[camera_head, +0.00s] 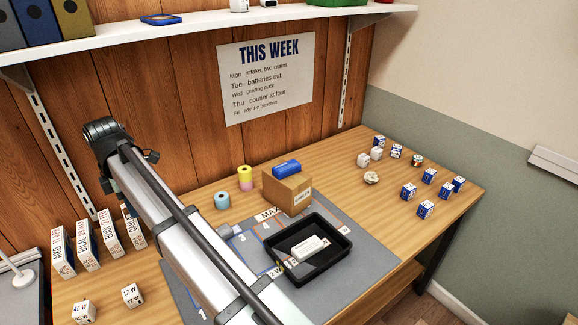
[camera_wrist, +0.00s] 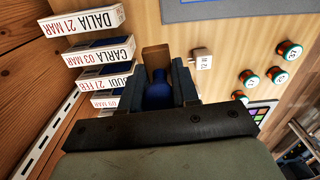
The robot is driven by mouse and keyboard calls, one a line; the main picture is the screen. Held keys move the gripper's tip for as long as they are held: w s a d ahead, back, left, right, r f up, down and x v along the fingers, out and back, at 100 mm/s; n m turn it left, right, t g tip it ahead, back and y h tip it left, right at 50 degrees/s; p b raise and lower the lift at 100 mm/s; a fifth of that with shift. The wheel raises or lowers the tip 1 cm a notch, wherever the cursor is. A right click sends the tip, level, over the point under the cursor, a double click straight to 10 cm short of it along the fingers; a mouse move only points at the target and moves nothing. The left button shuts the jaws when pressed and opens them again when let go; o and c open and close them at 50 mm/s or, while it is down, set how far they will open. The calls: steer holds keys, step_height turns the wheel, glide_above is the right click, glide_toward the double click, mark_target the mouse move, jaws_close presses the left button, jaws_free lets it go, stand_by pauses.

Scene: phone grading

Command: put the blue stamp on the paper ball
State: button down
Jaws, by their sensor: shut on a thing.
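The blue stamp (camera_wrist: 158,95) shows in the wrist view between my two fingers. Its rounded blue part sits between the jaws, with a brown block-shaped part beyond the fingertips. My gripper (camera_wrist: 158,84) is shut on it, close to the white labelled boxes. In the head view my arm hides the stamp and the fingers. The paper ball (camera_head: 371,178) is a small crumpled off-white lump on the bench, right of the cardboard box and far from my gripper.
The cardboard box (camera_head: 288,192) carries a blue object (camera_head: 286,168). A black tray (camera_head: 343,236) lies on the grey mat. Labelled boxes (camera_head: 84,246) stand at left.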

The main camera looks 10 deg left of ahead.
steer(key=w+d+m, duration=0.2)
steer(key=w+d, duration=0.3)
steer(key=w, duration=0.4)
steer(key=w+d+m, duration=0.3)
steer(key=w+d, duration=0.2)
steer(key=w, duration=0.4)
steer(key=m, duration=1.4)
glide_above(372, 173)
step_height(372, 173, down, 4)
steer(key=shift+w+d+f, duration=0.1)
steer(key=shift+w+f, duration=0.05)
steer(key=shift+f, duration=5.35)
steer(key=shift+f, duration=0.1)
steer(key=c, duration=0.8)
jaws_free()
steer(key=shift+c, duration=0.2)
